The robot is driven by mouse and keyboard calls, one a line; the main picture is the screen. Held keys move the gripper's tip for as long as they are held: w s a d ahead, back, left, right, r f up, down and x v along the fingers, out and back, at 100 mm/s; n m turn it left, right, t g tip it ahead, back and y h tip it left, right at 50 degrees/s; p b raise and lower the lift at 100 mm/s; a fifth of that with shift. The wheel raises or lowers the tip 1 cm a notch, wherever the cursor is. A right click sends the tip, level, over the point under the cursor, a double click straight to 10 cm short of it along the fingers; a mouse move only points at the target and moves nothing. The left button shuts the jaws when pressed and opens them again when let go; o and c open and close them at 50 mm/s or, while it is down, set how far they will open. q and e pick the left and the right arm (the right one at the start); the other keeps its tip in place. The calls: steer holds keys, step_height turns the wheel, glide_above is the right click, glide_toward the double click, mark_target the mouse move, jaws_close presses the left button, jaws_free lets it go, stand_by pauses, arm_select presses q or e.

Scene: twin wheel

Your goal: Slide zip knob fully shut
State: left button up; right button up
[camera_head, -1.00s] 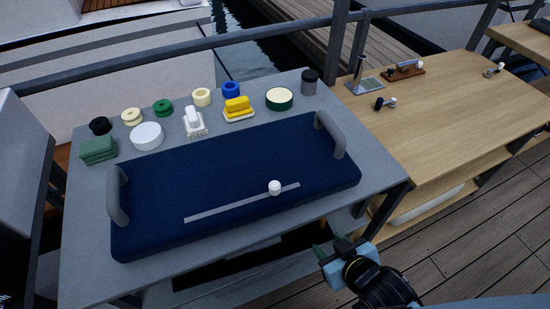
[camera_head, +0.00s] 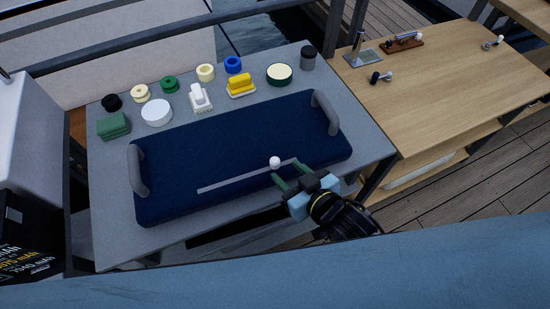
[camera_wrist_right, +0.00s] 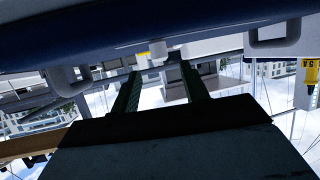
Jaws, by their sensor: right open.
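The dark blue bag (camera_head: 215,150) lies on the grey table with a grey handle at each end. A pale zip strip (camera_head: 232,181) runs along its top near the front edge. The white round zip knob (camera_head: 275,162) sits toward the right part of the strip. My right gripper (camera_head: 284,172) is open, its two green fingers pointing at the knob from the front right. I cannot tell whether they touch it. In the right wrist view the fingers (camera_wrist_right: 160,85) stand apart, with the bag's dark underside or edge above. My left gripper is not in view.
Behind the bag on the grey table (camera_head: 112,235) stand several small items: a green block (camera_head: 114,126), a white disc (camera_head: 157,112), a yellow piece (camera_head: 239,83), a round tin (camera_head: 279,74) and a dark jar (camera_head: 308,58). A wooden table (camera_head: 440,100) adjoins at right.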

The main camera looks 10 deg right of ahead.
mark_target(277, 164)
steer(key=x, duration=0.6)
steer(key=shift+w+a+f, duration=0.15)
steer(key=shift+w+f, duration=0.05)
steer(key=shift+w, duration=0.1)
jaws_close()
